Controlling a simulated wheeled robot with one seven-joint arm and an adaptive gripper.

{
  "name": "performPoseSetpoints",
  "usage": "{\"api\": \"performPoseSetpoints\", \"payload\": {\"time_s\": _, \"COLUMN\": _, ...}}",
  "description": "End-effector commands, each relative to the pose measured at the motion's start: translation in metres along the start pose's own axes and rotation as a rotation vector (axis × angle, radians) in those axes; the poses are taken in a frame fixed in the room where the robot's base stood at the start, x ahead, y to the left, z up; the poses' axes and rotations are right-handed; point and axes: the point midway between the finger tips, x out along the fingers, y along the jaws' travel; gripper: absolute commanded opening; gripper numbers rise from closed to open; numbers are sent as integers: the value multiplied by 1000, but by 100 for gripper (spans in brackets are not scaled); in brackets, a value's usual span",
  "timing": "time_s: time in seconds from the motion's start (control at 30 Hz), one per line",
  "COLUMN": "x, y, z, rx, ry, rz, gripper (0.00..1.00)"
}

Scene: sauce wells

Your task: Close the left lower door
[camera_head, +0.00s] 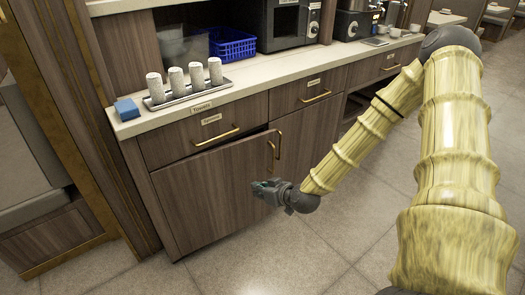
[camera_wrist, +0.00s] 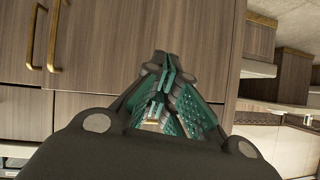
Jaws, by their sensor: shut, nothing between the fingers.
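The left lower door (camera_head: 205,205) is a brown wood-grain panel, standing slightly ajar with a dark gap along its top right edge. Its brass handle (camera_head: 271,156) is upright near the right edge. My gripper (camera_head: 260,187) is shut and empty, in front of the door's right part and below the handle. In the wrist view the fingertips (camera_wrist: 160,65) with teal pads are together against the view of the door panel (camera_wrist: 150,25), and the handle (camera_wrist: 55,40) is to their left. I cannot tell whether they touch the door.
The right lower door's handle (camera_head: 278,145) is beside the left one. Drawers (camera_head: 205,131) lie above the doors. The counter (camera_head: 130,127) holds a tray with several patterned cups (camera_head: 176,80), a blue sponge (camera_head: 127,109) and a blue basket (camera_head: 232,44). The floor (camera_head: 240,265) in front is clear.

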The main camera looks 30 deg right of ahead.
Motion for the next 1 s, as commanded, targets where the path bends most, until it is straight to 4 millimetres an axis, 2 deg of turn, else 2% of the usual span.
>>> {"api": "performPoseSetpoints", "payload": {"time_s": 0.03, "x": 6, "y": 12, "z": -1, "rx": 0, "ry": 44, "rz": 8, "gripper": 0}}
{"api": "performPoseSetpoints", "payload": {"time_s": 0.2, "x": 12, "y": 44, "z": -23, "rx": -25, "ry": 181, "rz": 36, "gripper": 0}}
{"api": "performPoseSetpoints", "payload": {"time_s": 0.6, "x": 10, "y": 115, "z": -54, "rx": -78, "ry": 465, "rz": 140, "gripper": 0}}
{"api": "performPoseSetpoints", "payload": {"time_s": 0.8, "x": 6, "y": 132, "z": -61, "rx": -94, "ry": 534, "rz": 175, "gripper": 0}}
{"api": "performPoseSetpoints", "payload": {"time_s": 1.0, "x": 8, "y": 136, "z": -64, "rx": -100, "ry": 549, "rz": 184, "gripper": 0}}
